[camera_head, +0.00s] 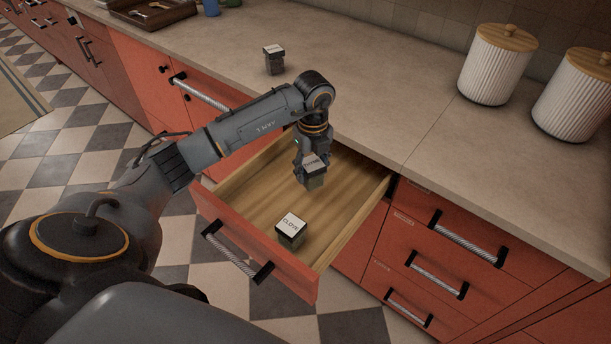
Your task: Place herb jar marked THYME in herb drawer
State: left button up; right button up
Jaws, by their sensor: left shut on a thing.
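A jar with a white lid label (316,181) is in my left gripper (311,163), which points down over the drawer's far part. The label appears to read THYME, partly covered by the fingers. I cannot tell if the jar touches the drawer floor. A jar marked CLOVE (291,230) stands upright in the drawer near its front right. My right gripper is not in view.
Another small dark jar (274,60) stands on the counter (390,90) behind my left arm. Two white ribbed canisters (495,65) with wooden lids stand at the right. A wooden tray (153,12) lies at the far left. Closed red drawers (440,250) flank the open one.

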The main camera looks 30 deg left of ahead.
aim_at(306, 180)
pick_arm(q)
jog(key=shift+s+a+f, duration=0.1)
jog(key=shift+a+f, duration=0.3)
jog(key=shift+f, duration=0.1)
jog(key=f, duration=0.1)
jog(key=f+p, duration=0.1)
jog(key=f, duration=0.1)
jog(key=shift+s+a, duration=0.1)
jog(key=shift+a, duration=0.3)
jog(key=shift+f, duration=0.6)
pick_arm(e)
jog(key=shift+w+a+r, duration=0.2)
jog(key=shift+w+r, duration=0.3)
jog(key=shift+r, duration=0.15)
pick_arm(q)
jog(key=o, duration=1.3)
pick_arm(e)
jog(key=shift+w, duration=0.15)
